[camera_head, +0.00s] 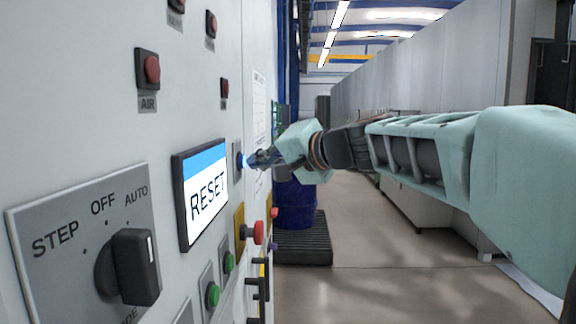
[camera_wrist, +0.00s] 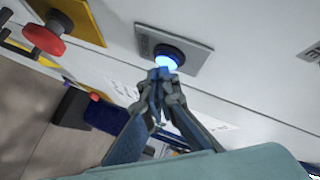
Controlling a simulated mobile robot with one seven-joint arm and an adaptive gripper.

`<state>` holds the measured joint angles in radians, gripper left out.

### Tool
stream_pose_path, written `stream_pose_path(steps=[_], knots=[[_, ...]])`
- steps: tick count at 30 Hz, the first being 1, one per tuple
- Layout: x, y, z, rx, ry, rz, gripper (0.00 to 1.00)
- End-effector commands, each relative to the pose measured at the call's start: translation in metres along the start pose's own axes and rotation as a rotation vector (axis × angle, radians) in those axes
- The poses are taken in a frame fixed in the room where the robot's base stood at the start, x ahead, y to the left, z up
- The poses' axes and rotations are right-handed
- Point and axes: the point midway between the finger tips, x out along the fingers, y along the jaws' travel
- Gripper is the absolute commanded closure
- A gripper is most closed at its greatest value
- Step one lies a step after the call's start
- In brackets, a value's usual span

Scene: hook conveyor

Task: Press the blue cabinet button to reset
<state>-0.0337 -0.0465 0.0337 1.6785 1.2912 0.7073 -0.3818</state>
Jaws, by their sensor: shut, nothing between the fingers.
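The blue button (camera_wrist: 168,60) glows on a grey plate (camera_wrist: 200,58) on the light cabinet front. In the head view the blue button (camera_head: 239,160) sits just right of a screen (camera_head: 203,190) reading RESET. My gripper (camera_head: 252,162) is shut and empty, and its tips point at the button. In the wrist view my gripper (camera_wrist: 160,76) has its closed fingertips at the button's lower edge, overlapping it. I cannot tell whether they touch it.
A red mushroom button (camera_wrist: 44,40) on a yellow plate is close by, also seen in the head view (camera_head: 258,232). A mode knob (camera_head: 133,267), green buttons (camera_head: 213,294) and black handles (camera_head: 258,288) stick out of the cabinet. A blue drum (camera_head: 296,205) stands behind. Floor to the right is open.

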Motion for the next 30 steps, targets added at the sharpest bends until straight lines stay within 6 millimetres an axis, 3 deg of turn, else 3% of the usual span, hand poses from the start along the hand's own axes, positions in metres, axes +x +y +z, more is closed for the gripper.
stream_pose_path(steps=[30], knots=[[0.0072, -0.0067, 0.006, -0.002, -0.001, -0.002, 1.0]])
